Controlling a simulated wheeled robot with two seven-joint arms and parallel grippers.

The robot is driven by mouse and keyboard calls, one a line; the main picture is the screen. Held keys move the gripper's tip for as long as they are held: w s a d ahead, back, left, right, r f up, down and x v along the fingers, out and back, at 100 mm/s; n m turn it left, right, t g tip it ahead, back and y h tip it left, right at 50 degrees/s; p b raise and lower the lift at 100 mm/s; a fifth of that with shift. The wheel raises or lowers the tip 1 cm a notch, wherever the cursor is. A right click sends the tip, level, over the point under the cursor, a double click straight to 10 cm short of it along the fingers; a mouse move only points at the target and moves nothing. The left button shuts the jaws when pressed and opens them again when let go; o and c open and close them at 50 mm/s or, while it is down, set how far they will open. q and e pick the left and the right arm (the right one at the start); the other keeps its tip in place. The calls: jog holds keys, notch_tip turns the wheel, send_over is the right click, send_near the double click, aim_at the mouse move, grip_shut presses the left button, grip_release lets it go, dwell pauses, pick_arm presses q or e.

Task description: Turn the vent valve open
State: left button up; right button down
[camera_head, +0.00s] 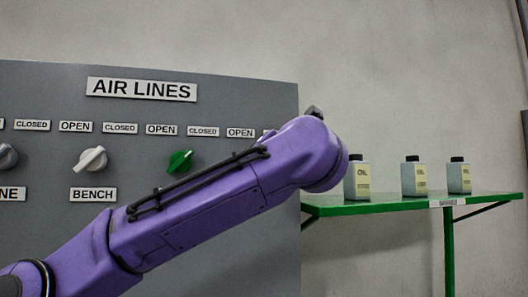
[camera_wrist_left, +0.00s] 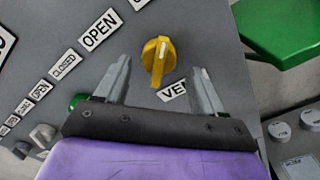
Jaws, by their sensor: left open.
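The vent valve (camera_wrist_left: 158,62) is a yellow knob with a white mark, seen in the left wrist view above a partly hidden label (camera_wrist_left: 173,92) reading "VE". Its mark points up in that view, nearer the cut-off label at the top edge than the OPEN label (camera_wrist_left: 99,30). My left gripper (camera_wrist_left: 161,66) is open, with one finger on each side of the knob in the picture; I cannot tell whether either touches it. In the head view my purple left arm hides the vent valve and the gripper. My right gripper is not in view.
The grey AIR LINES panel (camera_head: 45,95) also carries a green knob (camera_head: 179,161), a white BENCH knob (camera_head: 91,159) and a grey knob (camera_head: 7,156) at the left edge. Right of the panel, a green shelf (camera_head: 390,205) holds three bottles (camera_head: 414,179).

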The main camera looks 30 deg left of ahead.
pick_arm(q)
jog(key=shift+x, duration=1.1)
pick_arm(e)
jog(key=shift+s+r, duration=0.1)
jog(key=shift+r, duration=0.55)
pick_arm(q)
jog(key=c, duration=1)
jog(key=shift+c, duration=0.2)
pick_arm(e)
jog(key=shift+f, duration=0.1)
